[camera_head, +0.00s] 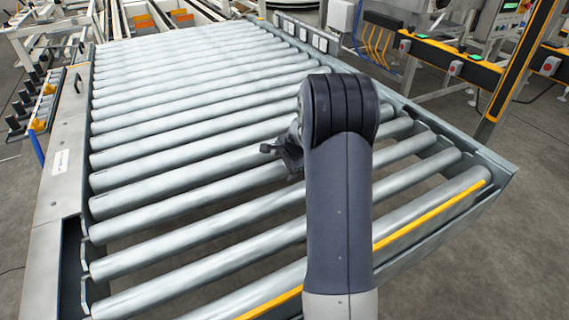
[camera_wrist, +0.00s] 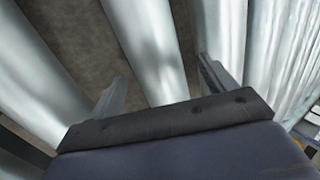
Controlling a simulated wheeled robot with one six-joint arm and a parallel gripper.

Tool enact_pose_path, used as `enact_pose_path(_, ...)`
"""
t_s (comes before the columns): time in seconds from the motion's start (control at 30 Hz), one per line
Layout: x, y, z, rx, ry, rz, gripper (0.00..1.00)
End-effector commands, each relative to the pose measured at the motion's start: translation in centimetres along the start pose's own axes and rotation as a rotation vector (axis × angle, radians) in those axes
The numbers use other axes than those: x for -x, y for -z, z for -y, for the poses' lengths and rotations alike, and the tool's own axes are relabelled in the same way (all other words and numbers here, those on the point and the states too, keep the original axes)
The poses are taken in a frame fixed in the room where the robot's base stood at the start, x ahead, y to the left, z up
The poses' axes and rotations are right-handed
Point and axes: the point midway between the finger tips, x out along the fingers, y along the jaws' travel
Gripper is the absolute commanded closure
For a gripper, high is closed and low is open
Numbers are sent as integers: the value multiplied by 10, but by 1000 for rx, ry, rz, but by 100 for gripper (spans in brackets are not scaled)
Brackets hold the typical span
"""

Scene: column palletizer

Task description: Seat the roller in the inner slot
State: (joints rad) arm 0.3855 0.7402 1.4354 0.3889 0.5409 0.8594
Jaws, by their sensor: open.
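My gripper (camera_head: 272,150) is over the near part of the roller conveyor, mostly hidden by my own arm in the head view. In the wrist view my gripper (camera_wrist: 160,72) is open, its two fingers apart. A grey metal roller (camera_wrist: 148,45) runs between the fingers, with nothing clamped; I cannot tell how far below it is. Slot hooks (camera_head: 84,272) show along the left rail. Which roller and slot are the task's own cannot be told.
The left side rail (camera_head: 62,170) and right side rail (camera_head: 440,124) bound the conveyor. Dark floor shows through wider gaps between the near rollers; the far rollers sit close together. A yellow and black post (camera_head: 515,70) stands at the right. Open floor lies front right.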

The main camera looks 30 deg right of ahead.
Motion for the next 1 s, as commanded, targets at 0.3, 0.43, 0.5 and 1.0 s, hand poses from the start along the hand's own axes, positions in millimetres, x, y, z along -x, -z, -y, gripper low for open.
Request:
enact_pose_path(0.3, 66, 1, 4, 0, 6, -4, 21)
enact_pose_path(0.43, 87, 1, 3, 1, 6, -4, 21)
enact_pose_path(0.5, 95, 1, 3, 1, 6, -3, 21)
enact_pose_path(1.0, 102, 0, 2, 1, 6, -3, 21)
